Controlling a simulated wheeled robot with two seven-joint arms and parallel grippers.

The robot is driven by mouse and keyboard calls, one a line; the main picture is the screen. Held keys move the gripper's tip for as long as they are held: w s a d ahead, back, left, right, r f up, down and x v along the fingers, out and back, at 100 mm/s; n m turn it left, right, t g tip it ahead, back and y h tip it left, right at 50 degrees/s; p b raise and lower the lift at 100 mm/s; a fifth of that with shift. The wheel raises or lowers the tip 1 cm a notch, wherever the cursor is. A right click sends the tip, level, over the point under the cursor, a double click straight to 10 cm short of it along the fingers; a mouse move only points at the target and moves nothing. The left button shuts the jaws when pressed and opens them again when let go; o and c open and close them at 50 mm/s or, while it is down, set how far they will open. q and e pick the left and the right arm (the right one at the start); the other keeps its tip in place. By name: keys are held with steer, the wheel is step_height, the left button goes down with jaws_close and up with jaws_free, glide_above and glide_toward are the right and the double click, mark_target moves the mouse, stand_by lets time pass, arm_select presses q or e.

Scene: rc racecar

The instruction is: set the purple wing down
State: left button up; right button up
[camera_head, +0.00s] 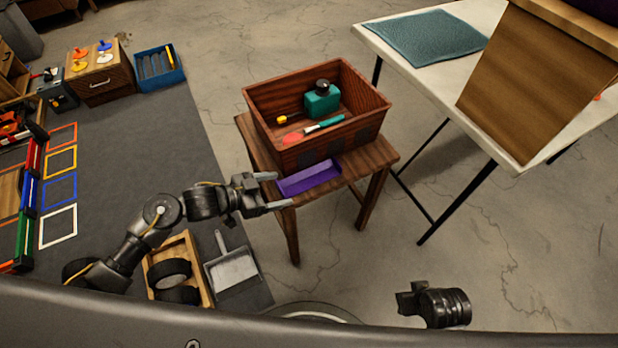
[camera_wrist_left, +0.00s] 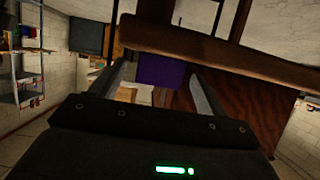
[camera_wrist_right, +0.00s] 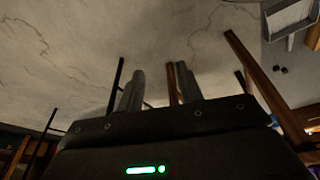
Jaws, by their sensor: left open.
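The purple wing (camera_head: 310,178), a flat purple piece with raised edges, lies on the front edge of the wooden stool (camera_head: 372,160), in front of the brown crate. My left gripper (camera_head: 272,191) is open, its two fingers pointing at the wing's left end. In the left wrist view the wing (camera_wrist_left: 162,71) shows between the spread fingers; I cannot tell if they touch it. My right gripper (camera_head: 404,299) is low at the right, far from the wing. In the right wrist view its fingers (camera_wrist_right: 160,85) stand apart with nothing held.
A white table (camera_head: 515,140) with a teal mat (camera_head: 425,38) stands right. A wooden tray with black wheels (camera_head: 168,268) and a dustpan (camera_head: 235,270) lie below my left arm.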

arm_select(q)
steer(key=c, duration=1.1)
arm_select(e)
steer(key=shift+s+f, duration=0.1)
